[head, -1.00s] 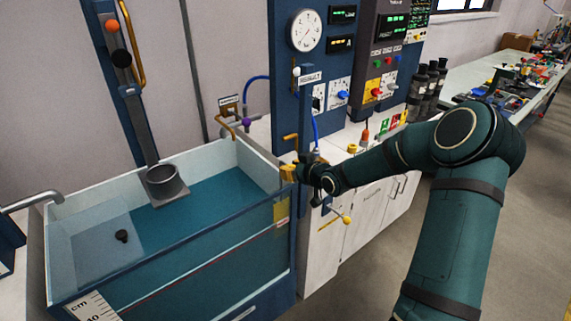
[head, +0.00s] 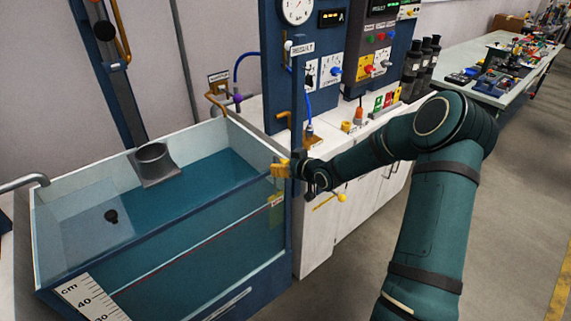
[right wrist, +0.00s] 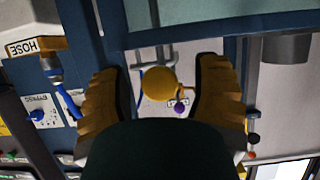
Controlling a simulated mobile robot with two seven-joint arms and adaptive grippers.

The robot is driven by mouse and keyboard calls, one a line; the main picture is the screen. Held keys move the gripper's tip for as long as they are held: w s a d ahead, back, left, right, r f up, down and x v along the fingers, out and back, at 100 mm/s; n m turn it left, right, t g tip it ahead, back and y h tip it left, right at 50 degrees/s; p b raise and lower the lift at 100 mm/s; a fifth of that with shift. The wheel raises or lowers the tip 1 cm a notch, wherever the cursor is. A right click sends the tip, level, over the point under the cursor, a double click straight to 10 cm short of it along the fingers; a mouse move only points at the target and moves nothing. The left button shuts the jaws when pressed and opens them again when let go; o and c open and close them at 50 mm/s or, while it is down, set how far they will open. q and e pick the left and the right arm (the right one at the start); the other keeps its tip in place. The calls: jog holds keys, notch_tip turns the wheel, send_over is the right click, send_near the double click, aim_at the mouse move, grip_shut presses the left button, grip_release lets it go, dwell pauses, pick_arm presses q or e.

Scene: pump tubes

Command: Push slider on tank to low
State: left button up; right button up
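The blue-framed tank (head: 170,250) of teal water stands at lower left in the head view. A dark upright post (head: 298,100) with a white knob (head: 287,46) at its top rises by the tank's right corner. My right gripper (head: 281,170) has yellow fingers and is beside that corner, close to the post. In the right wrist view its two fingers (right wrist: 158,100) are spread apart. A yellow ball (right wrist: 158,83) shows between them, and I cannot tell whether they touch it. I cannot make out the slider for certain. My left gripper is not in view.
A black knob (head: 104,30) sits on the rail behind the tank. A yellow-handled lever (head: 341,197) is just below my right wrist. The control panel (head: 330,70) stands behind the post. Open floor lies at right.

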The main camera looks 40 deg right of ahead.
jog(key=a+v, duration=0.1)
jog(key=v, duration=1.1)
jog(key=shift+d, duration=0.45)
